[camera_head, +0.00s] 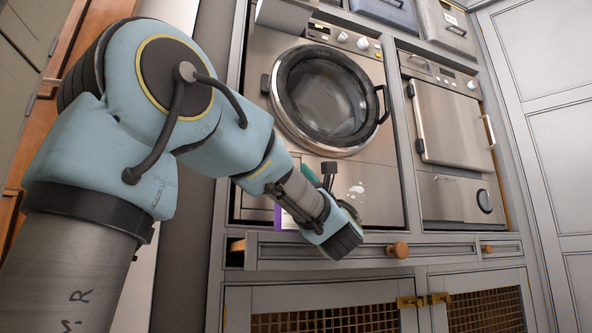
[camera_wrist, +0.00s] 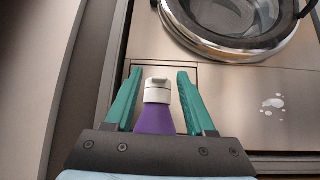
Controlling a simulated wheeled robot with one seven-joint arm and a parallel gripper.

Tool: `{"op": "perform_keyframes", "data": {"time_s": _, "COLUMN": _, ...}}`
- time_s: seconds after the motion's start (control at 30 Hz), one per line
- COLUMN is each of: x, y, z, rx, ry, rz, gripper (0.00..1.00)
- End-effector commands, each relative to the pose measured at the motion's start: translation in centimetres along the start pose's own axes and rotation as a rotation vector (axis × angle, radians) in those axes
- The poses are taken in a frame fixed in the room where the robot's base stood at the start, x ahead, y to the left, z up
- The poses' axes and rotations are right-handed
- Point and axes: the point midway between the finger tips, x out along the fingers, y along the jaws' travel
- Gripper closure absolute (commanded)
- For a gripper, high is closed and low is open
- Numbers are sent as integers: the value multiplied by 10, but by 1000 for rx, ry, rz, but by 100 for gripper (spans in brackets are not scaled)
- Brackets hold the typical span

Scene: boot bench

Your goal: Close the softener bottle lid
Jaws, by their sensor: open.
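The softener bottle has a purple body (camera_wrist: 155,121) and a white cap (camera_wrist: 157,91). In the wrist view it stands between the two green fingers of my gripper (camera_wrist: 160,73). The fingers are apart, with a visible gap on each side of the cap. A small dark mark shows on the cap, but I cannot tell for sure whether its lid is raised or down. In the head view only a purple strip of the bottle (camera_head: 277,214) shows behind my arm, and one green finger (camera_head: 308,173) is partly visible. The bottle's base is hidden.
A washing machine (camera_head: 377,190) with a round glass door (camera_head: 322,98) stands behind the bottle. A second steel appliance (camera_head: 450,125) is to the right. Below is a drawer front (camera_head: 330,251) with a wooden knob (camera_head: 399,250). White spots (camera_wrist: 273,102) mark the steel panel.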

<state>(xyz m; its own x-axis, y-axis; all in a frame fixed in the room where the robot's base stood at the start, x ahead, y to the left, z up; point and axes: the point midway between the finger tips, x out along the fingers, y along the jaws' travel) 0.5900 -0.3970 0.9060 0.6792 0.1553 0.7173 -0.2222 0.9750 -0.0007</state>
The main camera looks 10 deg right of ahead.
Motion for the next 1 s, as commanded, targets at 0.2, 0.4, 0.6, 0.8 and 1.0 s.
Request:
{"op": "perform_keyframes", "data": {"time_s": 0.2, "x": -32, "y": -2, "z": 1, "rx": 0, "ry": 3, "rz": -6, "gripper": 45}}
{"op": "perform_keyframes", "data": {"time_s": 0.4, "x": -72, "y": -2, "z": 1, "rx": 0, "ry": 3, "rz": -6, "gripper": 45}}
{"op": "perform_keyframes", "data": {"time_s": 0.6, "x": -98, "y": -1, "z": 0, "rx": 1, "ry": 2, "rz": -4, "gripper": 45}}
{"op": "perform_keyframes", "data": {"time_s": 0.8, "x": -106, "y": 0, "z": 0, "rx": 0, "ry": 1, "rz": -2, "gripper": 45}}
{"op": "perform_keyframes", "data": {"time_s": 1.0, "x": -106, "y": 0, "z": 0, "rx": 0, "ry": 1, "rz": -2, "gripper": 45}}
